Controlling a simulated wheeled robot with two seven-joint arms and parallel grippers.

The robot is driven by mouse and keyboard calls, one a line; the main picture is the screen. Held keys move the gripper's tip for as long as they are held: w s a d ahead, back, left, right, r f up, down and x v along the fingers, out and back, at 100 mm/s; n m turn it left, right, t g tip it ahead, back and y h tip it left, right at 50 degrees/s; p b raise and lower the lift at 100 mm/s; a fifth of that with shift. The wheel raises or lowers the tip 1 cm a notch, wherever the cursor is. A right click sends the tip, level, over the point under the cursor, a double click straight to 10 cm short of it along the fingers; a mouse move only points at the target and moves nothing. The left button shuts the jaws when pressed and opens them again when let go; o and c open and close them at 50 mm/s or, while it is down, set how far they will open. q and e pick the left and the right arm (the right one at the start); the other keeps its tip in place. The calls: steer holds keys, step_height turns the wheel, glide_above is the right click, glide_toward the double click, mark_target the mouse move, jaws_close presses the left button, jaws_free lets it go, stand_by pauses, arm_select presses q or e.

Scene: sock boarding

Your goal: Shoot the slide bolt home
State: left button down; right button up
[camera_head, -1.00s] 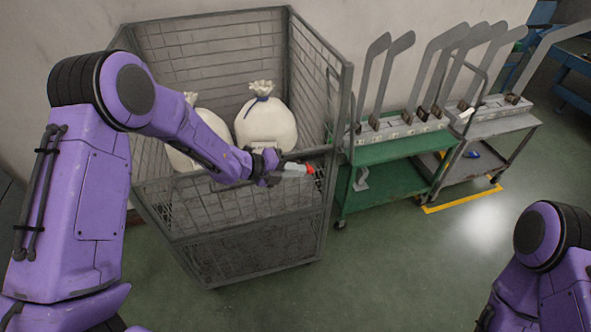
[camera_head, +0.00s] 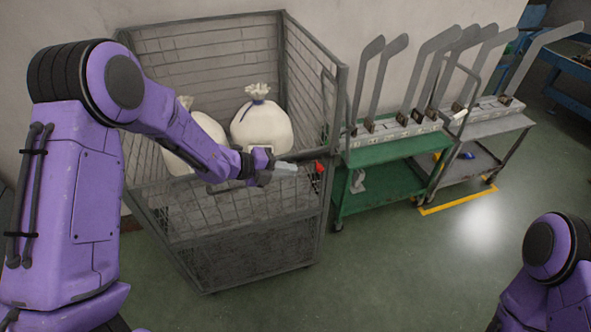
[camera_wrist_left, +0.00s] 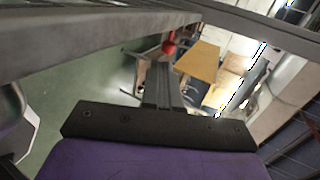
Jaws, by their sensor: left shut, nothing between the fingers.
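The slide bolt shows as a red handle (camera_head: 318,168) at the right front corner of the wire cage trolley, just below its top rail. It also shows as a red knob in the left wrist view (camera_wrist_left: 169,46), just beyond my fingertips and under the grey rail. My left gripper (camera_head: 286,169) is shut and empty, to the left of the red handle with a small gap between them. Its closed fingers also show in the left wrist view (camera_wrist_left: 162,82). The bolt's rod and its socket are too small to make out. My right gripper is outside the views.
The wire cage trolley (camera_head: 240,226) holds two white tied sacks (camera_head: 262,127). A green cart (camera_head: 385,180) stands close on its right with upright grey boards, and a grey cart (camera_head: 490,150) stands beyond. The floor in front is clear.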

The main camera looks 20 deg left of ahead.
arm_select(q)
steer(key=v, duration=0.7)
steer(key=shift+s+a+r+b, duration=0.2)
steer(key=shift+s+b, duration=0.05)
steer(key=shift+b, duration=0.15)
